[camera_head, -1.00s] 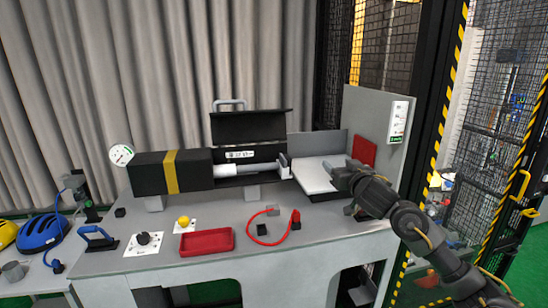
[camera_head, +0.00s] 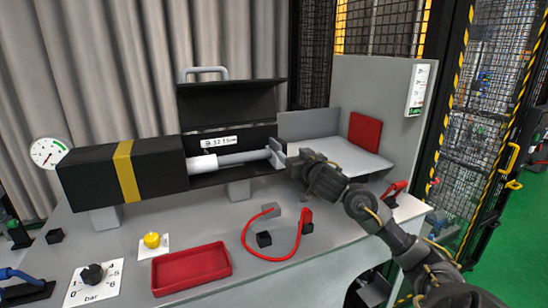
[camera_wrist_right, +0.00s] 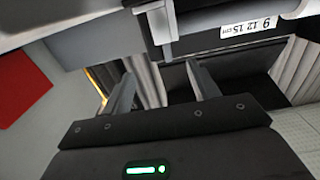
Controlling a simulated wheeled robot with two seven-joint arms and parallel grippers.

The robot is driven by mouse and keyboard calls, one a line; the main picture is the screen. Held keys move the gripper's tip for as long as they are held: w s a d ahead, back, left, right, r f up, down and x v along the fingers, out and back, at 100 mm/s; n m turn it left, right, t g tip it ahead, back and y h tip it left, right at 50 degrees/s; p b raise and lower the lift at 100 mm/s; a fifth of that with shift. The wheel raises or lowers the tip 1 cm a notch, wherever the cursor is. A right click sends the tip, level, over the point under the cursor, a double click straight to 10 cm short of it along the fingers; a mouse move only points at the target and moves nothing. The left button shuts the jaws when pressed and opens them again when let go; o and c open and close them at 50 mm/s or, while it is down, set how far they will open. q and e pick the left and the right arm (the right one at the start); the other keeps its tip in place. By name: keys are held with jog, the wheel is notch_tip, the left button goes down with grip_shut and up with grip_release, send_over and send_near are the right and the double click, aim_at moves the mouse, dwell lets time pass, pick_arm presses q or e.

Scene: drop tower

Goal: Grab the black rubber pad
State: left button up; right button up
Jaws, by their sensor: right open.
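I cannot tell for sure which thing is the black rubber pad. Two small black blocks stand on the grey bench near the red cable, one to the left (camera_head: 264,239) and one to the right (camera_head: 307,228). A third black block (camera_head: 54,236) is at the far left. My right gripper (camera_head: 296,164) is at the grey end piece (camera_head: 277,153) of the rod in the black tube. In the right wrist view my right gripper (camera_wrist_right: 164,86) is open, with nothing seen between its fingers. The grey end piece (camera_wrist_right: 158,25) shows beyond them. My left gripper is out of view.
A red tray (camera_head: 191,268) lies at the bench front. A red cable (camera_head: 247,232) loops beside the black blocks. A red panel (camera_head: 363,134) leans at the back right, above a pale plate (camera_head: 352,157). The black tube's lid (camera_head: 230,109) stands open.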

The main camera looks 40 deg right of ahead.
aim_at(279, 140)
jog(key=p+x, duration=0.1)
jog(key=x, duration=0.4)
jog(key=shift+w, duration=0.1)
jog(key=shift+w+d, duration=0.1)
jog(key=shift+w, duration=0.2)
jog(key=shift+w+d+r+p, duration=0.2)
jog(key=shift+w+p, duration=0.1)
jog(key=shift+p, duration=0.35)
jog(key=p+x, duration=0.2)
jog(key=x, duration=0.1)
jog(key=shift+w, duration=0.35)
jog(key=shift+w+d+f, duration=0.1)
jog(key=shift+w+f, duration=0.1)
jog(key=shift+w, duration=0.2)
jog(key=shift+s, duration=0.1)
jog(key=shift+c, duration=0.9)
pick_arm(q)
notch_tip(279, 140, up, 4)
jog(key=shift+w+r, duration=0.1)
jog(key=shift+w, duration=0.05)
pick_arm(e)
jog(key=c, duration=1)
